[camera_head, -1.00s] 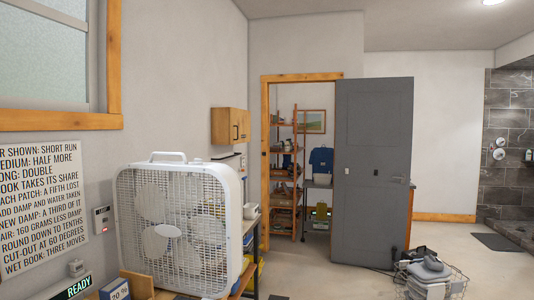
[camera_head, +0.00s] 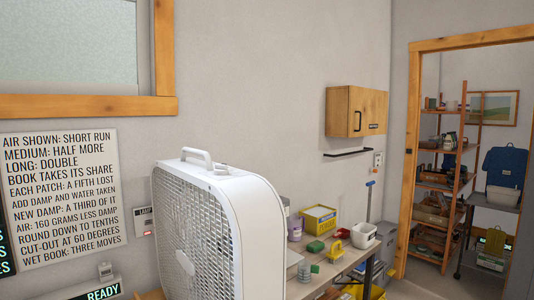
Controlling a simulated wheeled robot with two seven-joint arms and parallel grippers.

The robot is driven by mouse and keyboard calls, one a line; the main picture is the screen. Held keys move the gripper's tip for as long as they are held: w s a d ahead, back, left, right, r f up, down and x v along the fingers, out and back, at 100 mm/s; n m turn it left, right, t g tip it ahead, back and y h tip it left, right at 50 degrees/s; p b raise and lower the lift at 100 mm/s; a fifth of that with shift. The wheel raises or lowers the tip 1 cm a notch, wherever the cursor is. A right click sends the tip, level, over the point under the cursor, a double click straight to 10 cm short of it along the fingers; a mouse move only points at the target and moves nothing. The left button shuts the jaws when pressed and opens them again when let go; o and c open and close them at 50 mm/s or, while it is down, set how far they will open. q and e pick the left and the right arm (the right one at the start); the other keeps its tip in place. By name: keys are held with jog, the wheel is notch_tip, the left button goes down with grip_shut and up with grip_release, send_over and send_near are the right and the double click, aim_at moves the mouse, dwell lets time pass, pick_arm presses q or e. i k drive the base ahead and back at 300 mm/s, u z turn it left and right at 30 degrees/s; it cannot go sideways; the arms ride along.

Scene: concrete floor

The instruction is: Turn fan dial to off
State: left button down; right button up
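A white box fan (camera_head: 232,235) stands upright at the lower middle of the head view, with a carry handle (camera_head: 197,155) on top. Its grille faces left and toward me, and its smooth side faces right. A small knob-like part (camera_head: 221,170) sits on the top near the handle; I cannot tell which setting it points to. The fan's lower part is cut off by the picture's bottom edge. Neither of my grippers is in view.
A workbench (camera_head: 345,262) with a yellow box (camera_head: 319,218), white tub (camera_head: 363,235) and small items runs behind the fan. A wooden cabinet (camera_head: 355,111) hangs above. An open doorway at right shows shelves (camera_head: 440,190). A text sign (camera_head: 62,198) is on the left wall.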

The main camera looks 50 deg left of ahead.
aim_at(221, 169)
jog(key=u, duration=0.8)
jog(key=i, duration=1.2)
jog(key=u, duration=1.3)
